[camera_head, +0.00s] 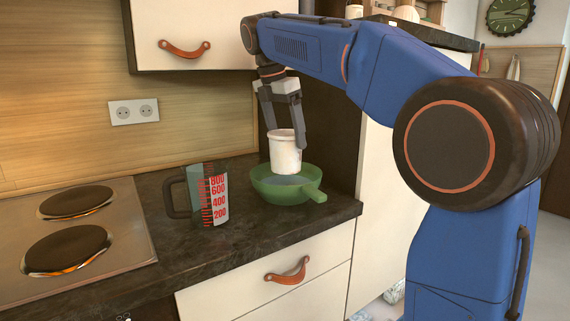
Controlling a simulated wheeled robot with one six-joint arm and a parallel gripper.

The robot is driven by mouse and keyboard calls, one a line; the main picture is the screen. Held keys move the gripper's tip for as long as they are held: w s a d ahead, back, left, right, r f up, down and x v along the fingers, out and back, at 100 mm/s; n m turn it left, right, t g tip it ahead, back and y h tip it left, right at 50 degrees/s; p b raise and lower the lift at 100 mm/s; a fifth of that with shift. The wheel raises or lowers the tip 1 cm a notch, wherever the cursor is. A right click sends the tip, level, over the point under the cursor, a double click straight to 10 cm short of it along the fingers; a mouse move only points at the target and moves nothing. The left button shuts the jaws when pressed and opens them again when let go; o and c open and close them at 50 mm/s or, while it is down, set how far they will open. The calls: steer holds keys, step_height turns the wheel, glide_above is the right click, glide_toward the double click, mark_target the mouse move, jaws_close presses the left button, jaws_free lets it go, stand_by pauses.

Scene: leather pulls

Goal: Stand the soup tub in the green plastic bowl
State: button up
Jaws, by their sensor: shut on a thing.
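The soup tub (285,155) is a white cylinder with a rim at its top. My gripper (285,125) points down and is shut on the tub near its rim, holding it upright. The green plastic bowl (270,191) stands on the dark counter near its right end, with its handle toward the front right. The tub is over the bowl, and its lower end overlaps the bowl's back rim in the picture. I cannot tell whether the tub touches the bowl's floor.
A clear measuring jug (208,196) with red markings stands just left of the bowl. A hob (130,228) with two dark plates lies further left. A dark tall panel (333,140) rises behind the bowl, and a cabinet (190,25) hangs above the counter.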

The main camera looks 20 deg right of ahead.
mark_target(286, 157)
steer(key=shift+f, duration=3.1)
steer(key=shift+f, duration=0.25)
steer(key=o, duration=1.5)
steer(key=v, duration=1.2)
steer(key=shift+s+r, duration=0.1)
steer(key=shift+r, duration=0.15)
